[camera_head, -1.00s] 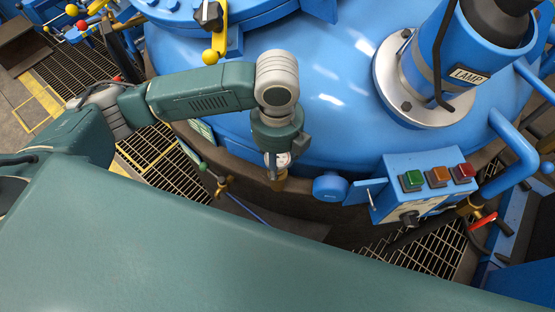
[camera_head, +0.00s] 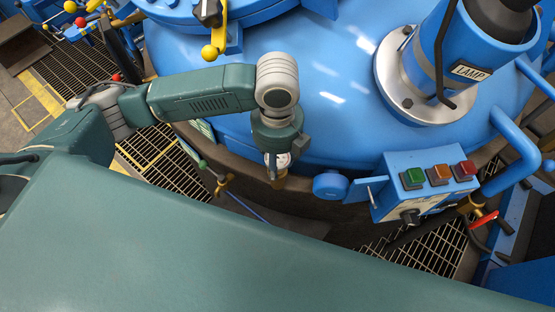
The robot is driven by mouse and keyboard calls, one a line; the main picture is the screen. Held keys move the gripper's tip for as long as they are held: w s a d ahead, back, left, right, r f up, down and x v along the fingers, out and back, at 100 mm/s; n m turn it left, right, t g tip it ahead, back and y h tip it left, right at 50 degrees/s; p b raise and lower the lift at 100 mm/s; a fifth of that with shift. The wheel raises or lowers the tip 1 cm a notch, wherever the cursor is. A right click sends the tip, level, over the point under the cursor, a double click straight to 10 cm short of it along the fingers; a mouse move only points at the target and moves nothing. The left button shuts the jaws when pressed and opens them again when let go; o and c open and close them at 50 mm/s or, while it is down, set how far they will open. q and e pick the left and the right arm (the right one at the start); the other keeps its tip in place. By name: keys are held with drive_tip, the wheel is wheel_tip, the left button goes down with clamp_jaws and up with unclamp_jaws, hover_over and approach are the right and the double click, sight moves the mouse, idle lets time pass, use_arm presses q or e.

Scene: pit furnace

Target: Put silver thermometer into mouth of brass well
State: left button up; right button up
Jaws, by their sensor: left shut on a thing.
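My left gripper (camera_head: 273,160) points down beside the blue furnace vessel, at the end of my green left arm. It is shut on the silver thermometer (camera_head: 283,159), whose pale round dial shows at the fingers. The brass well (camera_head: 279,180) shows as a small tan piece directly below the dial. The thermometer's stem is hidden, so I cannot tell whether it is inside the mouth of the well. My right gripper is not in view.
The blue furnace dome (camera_head: 330,110) fills the area behind the gripper. A round blue knob (camera_head: 330,186) and a control box (camera_head: 425,185) with green, orange and red buttons stand to the right. The lamp tube (camera_head: 430,65) rises at upper right. Floor grating (camera_head: 165,160) lies at left.

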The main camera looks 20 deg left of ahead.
use_arm(q)
drive_tip(key=shift+f, duration=0.2)
drive_tip(key=o, duration=1.3)
wheel_tip(320, 180, up, 12)
